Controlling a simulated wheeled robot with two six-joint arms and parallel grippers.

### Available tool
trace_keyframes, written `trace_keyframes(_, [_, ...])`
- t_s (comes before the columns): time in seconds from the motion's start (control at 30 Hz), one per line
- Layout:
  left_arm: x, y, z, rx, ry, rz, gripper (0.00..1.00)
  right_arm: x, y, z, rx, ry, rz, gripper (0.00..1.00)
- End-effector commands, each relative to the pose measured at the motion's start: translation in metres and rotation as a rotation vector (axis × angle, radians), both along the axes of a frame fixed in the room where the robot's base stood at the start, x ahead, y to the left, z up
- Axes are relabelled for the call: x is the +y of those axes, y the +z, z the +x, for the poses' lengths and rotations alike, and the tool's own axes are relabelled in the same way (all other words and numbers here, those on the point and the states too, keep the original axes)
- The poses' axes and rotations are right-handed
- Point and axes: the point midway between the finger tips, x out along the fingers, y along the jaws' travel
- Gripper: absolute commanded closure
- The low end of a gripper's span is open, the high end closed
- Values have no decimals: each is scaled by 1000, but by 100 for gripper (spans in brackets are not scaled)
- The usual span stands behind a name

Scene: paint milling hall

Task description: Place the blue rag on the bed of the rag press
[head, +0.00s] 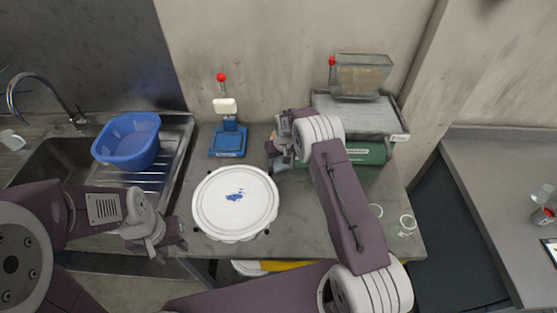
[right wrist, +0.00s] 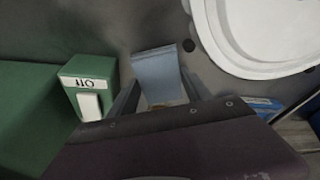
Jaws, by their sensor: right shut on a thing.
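My right gripper (head: 274,154) is over the back of the worktop, between the blue press-like stand and the green machine. In the right wrist view its fingers (right wrist: 160,100) are shut on a flat grey-blue piece, which looks like the blue rag (right wrist: 155,72). In the head view the held piece is mostly hidden by the gripper. The blue stand (head: 229,141) has a white block and a red knob above its base; it looks like the rag press, and its bed looks bare. My left gripper (head: 168,240) is low at the worktop's front edge; its jaw gap is unclear.
A round white lid (head: 213,211) with a blue smear lies mid-worktop. The green machine (head: 364,153) stands under a grey tray (head: 352,117) with a clear box and red knob. A blue tub (head: 128,142) is at the sink. Small rings (head: 407,223) lie front right.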

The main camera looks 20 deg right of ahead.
Motion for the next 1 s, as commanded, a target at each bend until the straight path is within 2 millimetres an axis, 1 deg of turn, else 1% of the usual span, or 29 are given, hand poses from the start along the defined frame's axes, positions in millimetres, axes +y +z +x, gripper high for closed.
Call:
trace_keyframes(0.07, [0, -7, 0, 0, 0, 0, 64, 0, 12, 1, -5, 0, 1, 88])
trace_keyframes(0.17, [0, -17, 0, 0, 0, 0, 64, 0, 35, 2, -8, 0, 0, 88])
trace_keyframes(0.2, [0, -19, 0, 0, 0, 0, 64, -3, 44, -3, -5, -1, 0, 88])
trace_keyframes(0.27, [0, -22, 0, 0, 0, 0, 64, -11, 51, -16, -1, -2, 0, 88])
trace_keyframes(0.4, [0, -33, 0, 0, 0, 0, 64, -29, 71, -46, -4, -4, 1, 88])
trace_keyframes(0.53, [0, -40, 0, 0, 0, 0, 64, -45, 89, -71, -4, -3, -1, 88])
trace_keyframes(0.6, [0, -42, 0, 0, 0, 0, 64, -50, 96, -82, -3, -3, 0, 88])
trace_keyframes(0.73, [0, -45, 0, 0, 0, 0, 64, -58, 106, -94, -3, -2, 0, 88])
trace_keyframes(0.83, [0, -45, 0, 0, 0, 0, 64, -60, 110, -98, -2, 0, -1, 88])
trace_keyframes(1.0, [0, -45, 0, 0, 0, 0, 64, -61, 111, -100, -1, 1, 0, 88])
